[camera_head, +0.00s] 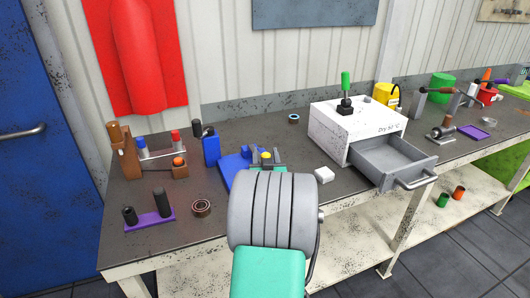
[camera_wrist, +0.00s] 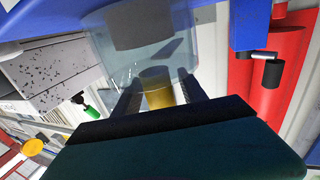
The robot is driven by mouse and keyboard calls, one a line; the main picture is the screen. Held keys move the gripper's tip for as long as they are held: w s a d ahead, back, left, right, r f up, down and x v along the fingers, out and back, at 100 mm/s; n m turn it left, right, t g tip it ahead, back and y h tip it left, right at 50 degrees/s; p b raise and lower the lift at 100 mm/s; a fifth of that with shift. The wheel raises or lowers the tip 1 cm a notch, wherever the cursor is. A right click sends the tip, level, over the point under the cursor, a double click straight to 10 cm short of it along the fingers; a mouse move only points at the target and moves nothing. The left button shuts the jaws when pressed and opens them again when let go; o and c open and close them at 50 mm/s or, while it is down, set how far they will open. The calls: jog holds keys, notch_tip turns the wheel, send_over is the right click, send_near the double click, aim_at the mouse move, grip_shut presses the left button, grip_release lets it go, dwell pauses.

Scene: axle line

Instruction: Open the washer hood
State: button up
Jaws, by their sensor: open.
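The blue washer (camera_head: 233,168) sits on the bench, partly hidden behind my arm. Its clear hood (camera_wrist: 118,62) shows in the wrist view, with a dark grey round part seen through it. My gripper (camera_wrist: 161,86) is open, with one dark finger on each side of the knob. I cannot tell whether the fingers touch it. In the head view my gripper (camera_head: 266,161) is mostly hidden by my wrist. The hood looks down over the washer, though its edge is unclear.
A white dryer box (camera_head: 345,130) with its drawer (camera_head: 392,160) pulled out stands to the right.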

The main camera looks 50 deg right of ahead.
jog(key=shift+w+d, duration=0.15)
jog(key=shift+d, duration=0.05)
jog(key=shift+c, duration=0.4)
grip_shut()
dwell(0.9)
